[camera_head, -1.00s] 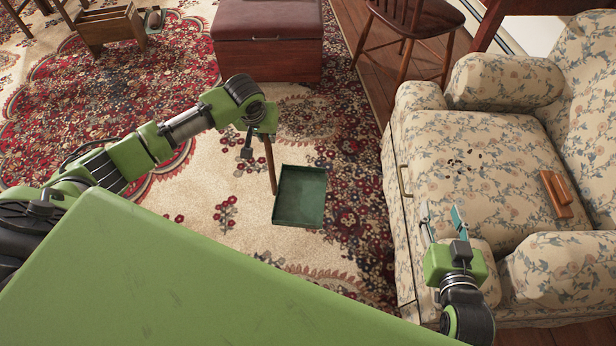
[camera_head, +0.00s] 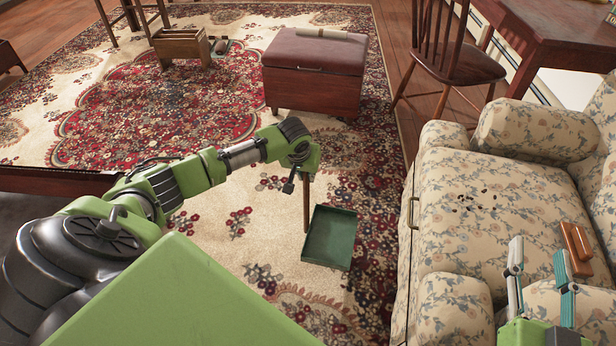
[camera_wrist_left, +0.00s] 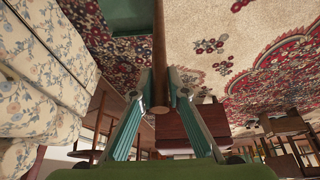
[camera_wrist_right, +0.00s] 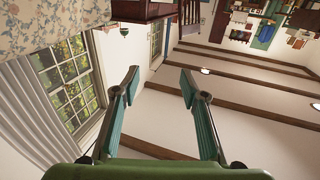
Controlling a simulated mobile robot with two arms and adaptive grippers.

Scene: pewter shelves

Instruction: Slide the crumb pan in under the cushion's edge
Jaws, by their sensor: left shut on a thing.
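The crumb pan is a dark green tray (camera_head: 330,238) with an upright wooden handle (camera_head: 306,205). My left gripper (camera_head: 304,172) is shut on the top of the handle, and the tray hangs low over the rug, left of the armchair. The left wrist view shows the handle (camera_wrist_left: 159,60) between the fingers and part of the green tray (camera_wrist_left: 128,14). The floral seat cushion (camera_head: 480,235) has dark crumbs (camera_head: 477,198) on it. The pan is apart from the cushion's edge. My right gripper (camera_head: 540,258) is open and empty over the chair's near arm.
A brown wooden block, perhaps a brush (camera_head: 577,242), lies on the cushion. A metal handle (camera_head: 412,213) is on the chair's side. A red-topped chest (camera_head: 315,75), a wooden crate (camera_head: 182,46) and a wooden chair (camera_head: 455,60) stand farther back. Rug between pan and armchair is clear.

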